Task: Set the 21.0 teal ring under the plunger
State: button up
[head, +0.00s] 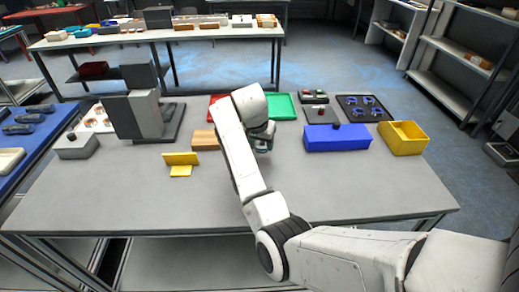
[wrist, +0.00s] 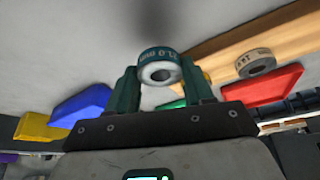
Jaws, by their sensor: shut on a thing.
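The teal ring (wrist: 158,54) is held between the two fingers of my gripper (wrist: 161,82) in the wrist view. Printed characters reading about 21.0 show on its band, and its pale inner hole faces the camera. In the head view my gripper (head: 263,142) is above the middle of the table, and the ring is too small there to make out clearly. The grey press (head: 146,108) stands at the back left of the table on a dark base. Its plunger cannot be made out clearly. A tan ring (wrist: 255,64) sits by a wooden block (wrist: 215,50).
A yellow stand (head: 180,160) and grey box (head: 77,147) are left of my arm. A green tray (head: 282,106), blue box (head: 337,140), yellow bin (head: 403,138) and black tray (head: 363,107) lie right. The table's front is clear.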

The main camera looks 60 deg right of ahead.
aim_at(260, 151)
jog(key=shift+w+d+f, duration=0.15)
jog(key=shift+w+f, duration=0.15)
jog(key=shift+f, duration=0.1)
jog(key=shift+w+f+p, duration=0.15)
jog(key=shift+f+p, duration=0.4)
jog(key=shift+f, duration=1.15)
jog(key=shift+f, duration=0.15)
jog(key=o, duration=1.2)
jog(key=shift+o, duration=0.2)
